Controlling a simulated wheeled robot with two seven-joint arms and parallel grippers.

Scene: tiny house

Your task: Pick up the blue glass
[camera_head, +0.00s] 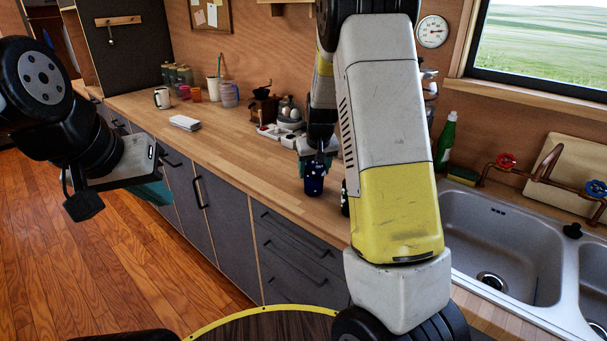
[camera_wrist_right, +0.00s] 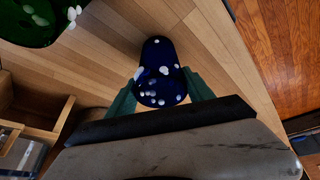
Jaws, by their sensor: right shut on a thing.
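The blue glass (camera_head: 314,180) is dark blue with white spots and stands on the wooden counter, partly hidden by my right gripper in the head view. In the right wrist view the blue glass (camera_wrist_right: 160,78) sits between the two green fingers. My right gripper (camera_head: 317,160) is shut on the glass from above; it also shows in the right wrist view (camera_wrist_right: 161,92). My left gripper (camera_head: 115,190) hangs at the left, in front of the drawers and away from the counter top; its finger opening is not clear.
A dark green spotted glass (camera_wrist_right: 35,18) stands close by in the right wrist view. A sink (camera_head: 490,235) and a green bottle (camera_head: 446,140) are at the right. The counter's front middle is clear.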

